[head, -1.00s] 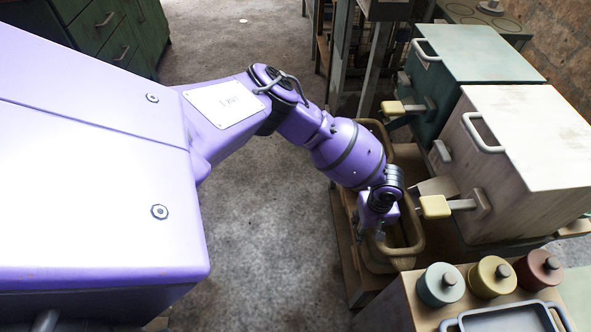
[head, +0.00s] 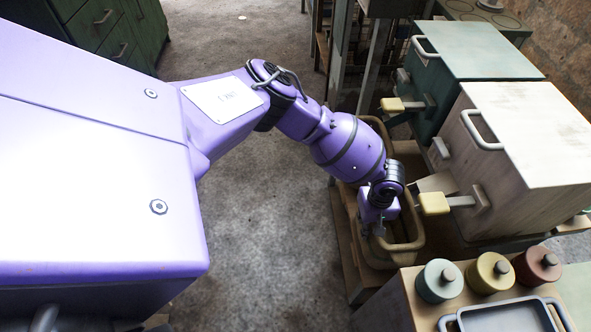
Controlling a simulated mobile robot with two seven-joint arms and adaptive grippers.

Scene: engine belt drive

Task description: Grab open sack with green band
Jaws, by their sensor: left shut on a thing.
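A tan, open-topped thing with a thick rounded rim (head: 418,246) stands on a low wooden shelf at right of centre. It looks like the open sack, but I see no clear green band on it. My left gripper (head: 376,231) reaches down from the purple arm at the near left part of this rim. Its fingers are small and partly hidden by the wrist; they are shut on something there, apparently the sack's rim. My right gripper is not in view.
A white box (head: 530,135) and a teal box (head: 480,52) with handles stand close on the right. Several lidded jars (head: 490,273) and a grey tray (head: 508,318) sit on the near counter. The floor (head: 265,240) left of the shelf is clear.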

